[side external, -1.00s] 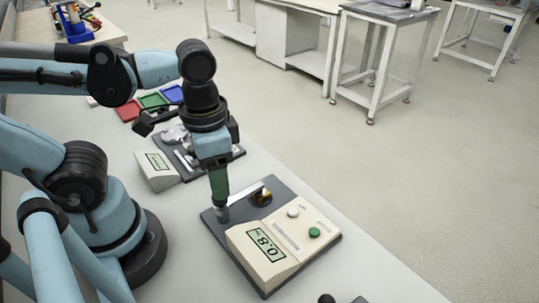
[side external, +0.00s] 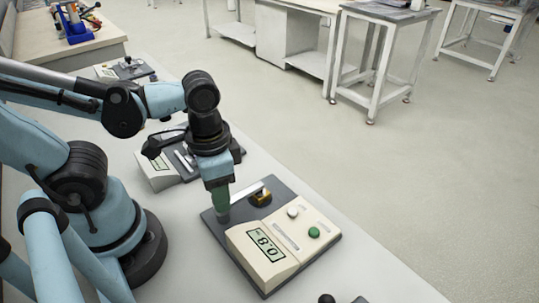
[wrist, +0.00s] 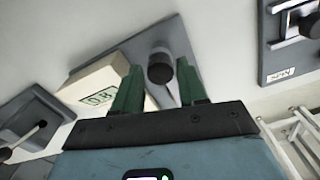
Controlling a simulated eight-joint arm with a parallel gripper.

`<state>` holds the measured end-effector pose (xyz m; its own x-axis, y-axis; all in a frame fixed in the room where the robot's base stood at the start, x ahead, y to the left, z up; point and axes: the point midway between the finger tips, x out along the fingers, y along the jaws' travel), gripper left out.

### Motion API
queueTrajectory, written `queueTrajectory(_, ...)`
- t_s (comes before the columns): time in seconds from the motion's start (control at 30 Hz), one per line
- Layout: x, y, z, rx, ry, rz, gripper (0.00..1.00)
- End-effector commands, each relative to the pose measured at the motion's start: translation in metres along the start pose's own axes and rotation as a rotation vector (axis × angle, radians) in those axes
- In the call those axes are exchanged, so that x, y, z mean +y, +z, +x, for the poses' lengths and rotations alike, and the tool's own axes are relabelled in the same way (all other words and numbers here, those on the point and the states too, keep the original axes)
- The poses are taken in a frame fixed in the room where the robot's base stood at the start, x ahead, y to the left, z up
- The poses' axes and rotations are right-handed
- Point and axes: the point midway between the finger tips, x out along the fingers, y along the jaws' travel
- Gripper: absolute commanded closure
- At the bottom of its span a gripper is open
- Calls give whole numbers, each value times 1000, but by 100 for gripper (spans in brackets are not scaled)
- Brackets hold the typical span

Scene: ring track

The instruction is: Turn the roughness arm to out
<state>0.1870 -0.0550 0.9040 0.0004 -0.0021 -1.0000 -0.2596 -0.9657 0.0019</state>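The roughness gauge is a cream box with a "0.8" display (side external: 266,246) on a dark grey base plate (side external: 322,239). A pale lever arm (side external: 246,192) lies on the plate, near a brass and dark block (side external: 261,199). My gripper (side external: 222,216) points down at the plate's left corner and hides the lever's near end. In the wrist view, my gripper (wrist: 159,88) is open, with a dark round knob (wrist: 160,68) between its green fingers. I see gaps beside the knob; contact is not visible. The display also shows there (wrist: 100,97).
Another instrument (side external: 158,170) stands behind my gripper, and a further one (side external: 125,69) farther back. A black ball-ended part (side external: 326,299) is at the bottom edge.

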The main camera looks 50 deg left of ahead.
Motion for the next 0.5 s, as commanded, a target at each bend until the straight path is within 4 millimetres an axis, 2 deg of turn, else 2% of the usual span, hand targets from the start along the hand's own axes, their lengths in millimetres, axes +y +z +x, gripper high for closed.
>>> queueTrajectory(0.03, 0, 0, 0, 0, 0, 0, 67)
queueTrajectory(0.2, 0, 0, 0, 0, 0, 0, 93)
queueTrajectory(0.27, 0, 0, 0, 0, 0, 0, 100)
queueTrajectory(0.5, 0, 0, 0, 0, 1, -1, 100)
